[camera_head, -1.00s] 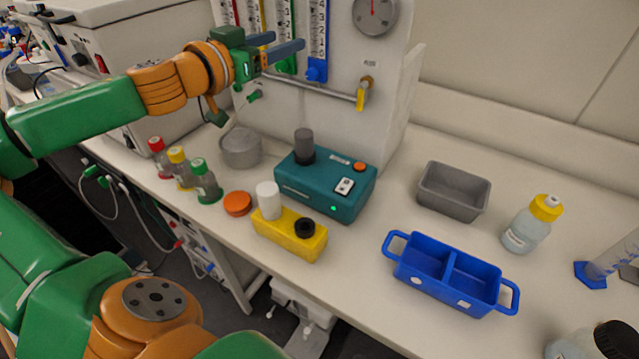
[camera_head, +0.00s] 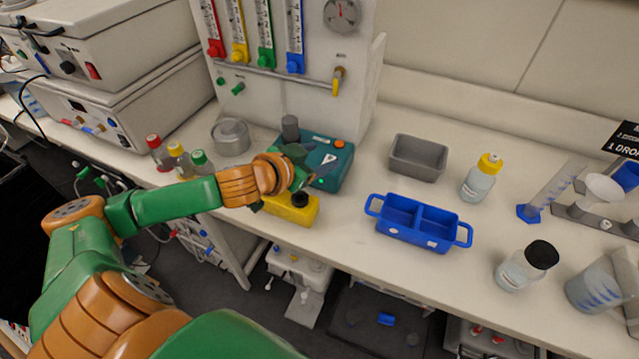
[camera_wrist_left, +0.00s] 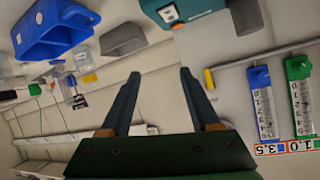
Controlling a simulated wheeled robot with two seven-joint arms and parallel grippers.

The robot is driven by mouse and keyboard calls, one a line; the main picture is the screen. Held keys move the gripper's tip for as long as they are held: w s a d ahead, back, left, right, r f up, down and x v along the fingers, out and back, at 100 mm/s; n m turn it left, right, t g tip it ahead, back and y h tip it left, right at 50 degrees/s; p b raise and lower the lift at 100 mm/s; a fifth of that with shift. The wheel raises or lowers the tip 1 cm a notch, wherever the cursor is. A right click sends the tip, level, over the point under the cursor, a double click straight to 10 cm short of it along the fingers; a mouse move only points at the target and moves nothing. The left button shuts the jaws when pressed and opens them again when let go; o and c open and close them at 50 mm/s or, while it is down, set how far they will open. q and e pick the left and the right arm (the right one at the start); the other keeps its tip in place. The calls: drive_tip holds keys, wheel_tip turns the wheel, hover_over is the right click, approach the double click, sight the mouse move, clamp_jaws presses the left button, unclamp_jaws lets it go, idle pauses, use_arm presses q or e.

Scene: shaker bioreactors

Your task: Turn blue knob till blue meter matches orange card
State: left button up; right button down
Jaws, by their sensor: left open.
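The blue meter (camera_head: 295,25) is an upright scale tube on the white panel, with the blue knob (camera_head: 295,66) at its lower end. Both show in the left wrist view, the meter (camera_wrist_left: 263,105) and the knob (camera_wrist_left: 258,72), at the right and turned over. An orange-edged card (camera_wrist_left: 287,148) reading 3.5 by a blue square and 1.0 by a green one lies past the meter ends there. The meter's level is too small to read. My left gripper (camera_head: 302,166) is open and empty, over the teal box and well away from the knob. My right gripper is not visible.
A teal box (camera_head: 332,166) and a yellow block (camera_head: 292,208) stand under and beside my left gripper. A blue two-part tray (camera_head: 420,238), a grey bin (camera_head: 418,157) and bottles stand to the right. A yellow-handled valve (camera_head: 337,82) is right of the knob.

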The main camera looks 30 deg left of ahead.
use_arm(q)
drive_tip(key=shift+g, duration=0.5)
drive_tip(key=f, duration=0.1)
drive_tip(key=s+d+f, duration=0.1)
drive_tip(key=f, duration=0.1)
drive_tip(key=s+d+f, duration=0.1)
drive_tip(key=shift+s+d+f, duration=0.15)
drive_tip(key=shift+s, duration=0.1)
drive_tip(key=s+d+f+n+g+y, duration=0.1)
drive_tip(key=s+d+f+g, duration=0.1)
drive_tip(key=s+f+g, duration=0.5)
drive_tip(key=s+d+f+n, duration=0.1)
drive_tip(key=s+d+f, duration=0.35)
drive_tip(key=s, duration=0.75)
drive_tip(key=s+a+f+g+b, duration=0.1)
drive_tip(key=s+f+b, duration=0.1)
drive_tip(key=f, duration=1)
drive_tip(key=s+a+f+g+b, duration=0.1)
drive_tip(key=s+f+g, duration=0.1)
drive_tip(key=f, duration=1)
drive_tip(key=s+a+f+b, duration=0.1)
drive_tip(key=s+a+f, duration=0.1)
drive_tip(key=s+f, duration=0.7)
drive_tip(key=shift+s+f+m+g+b, duration=0.3)
drive_tip(key=shift+s+b, duration=0.1)
drive_tip(key=shift+s, duration=0.7)
